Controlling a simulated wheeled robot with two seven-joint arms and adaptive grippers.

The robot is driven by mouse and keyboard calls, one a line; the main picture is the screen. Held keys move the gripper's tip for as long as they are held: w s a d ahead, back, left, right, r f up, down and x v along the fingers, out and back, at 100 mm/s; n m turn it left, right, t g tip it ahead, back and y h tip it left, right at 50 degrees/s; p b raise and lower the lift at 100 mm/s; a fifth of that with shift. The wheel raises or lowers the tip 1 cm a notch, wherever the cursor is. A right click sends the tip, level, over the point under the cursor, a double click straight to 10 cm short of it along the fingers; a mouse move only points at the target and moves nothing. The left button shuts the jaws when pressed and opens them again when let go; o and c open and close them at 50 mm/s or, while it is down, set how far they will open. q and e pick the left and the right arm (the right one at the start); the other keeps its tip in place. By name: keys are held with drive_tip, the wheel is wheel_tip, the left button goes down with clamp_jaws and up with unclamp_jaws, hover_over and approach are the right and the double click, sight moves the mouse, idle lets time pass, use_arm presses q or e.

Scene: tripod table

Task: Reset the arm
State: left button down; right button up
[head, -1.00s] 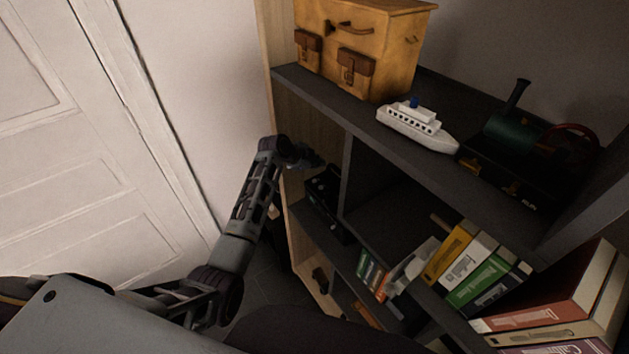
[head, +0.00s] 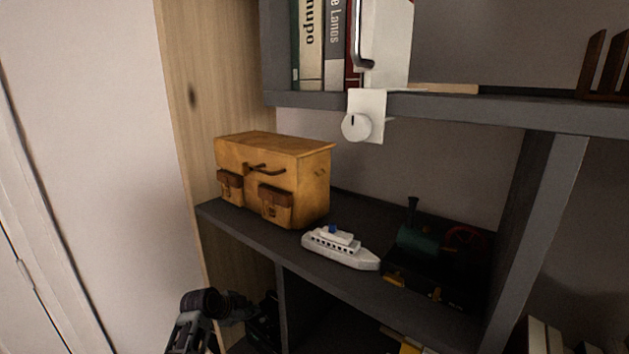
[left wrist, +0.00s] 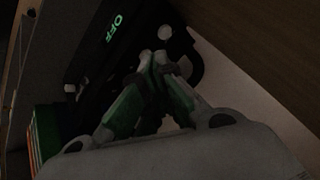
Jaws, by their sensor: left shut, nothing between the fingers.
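My left arm comes in at the bottom left of the head view, with the left gripper (head: 238,307) at its end, low in front of the shelf unit and beside its wooden side panel. In the left wrist view the two fingers of the left gripper (left wrist: 153,60) meet at their tips, shut with nothing between them. Close by is a black device (left wrist: 105,50) with a green lit "OFF" sign. It shows only as a dark shape in the head view (head: 268,318). My right gripper is in neither view.
The shelf (head: 265,231) holds a yellow-brown case (head: 290,165), a white toy ship (head: 341,249) and a dark green toy steam engine (head: 418,243). A white dial (head: 356,127) hangs on the upper shelf edge, below books (head: 310,50). A pale wall (head: 90,120) is at the left.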

use_arm(q)
drive_tip(key=s+a+f+n+g+y, duration=0.2)
drive_tip(key=s+n, duration=1)
drive_tip(key=s, duration=2.4)
wheel_tip(320, 180, down, 32)
drive_tip(key=s+g+y, duration=0.2)
drive_tip(key=s+g, duration=0.1)
drive_tip(key=s+a+f, duration=0.1)
drive_tip(key=s+f, duration=0.9)
drive_tip(key=s, duration=0.1)
drive_tip(key=s+a+f+g, duration=0.1)
drive_tip(key=s+a+f, duration=0.1)
drive_tip(key=s+f, duration=0.8)
drive_tip(key=shift+s+a+m, duration=0.3)
drive_tip(key=shift+s, duration=0.1)
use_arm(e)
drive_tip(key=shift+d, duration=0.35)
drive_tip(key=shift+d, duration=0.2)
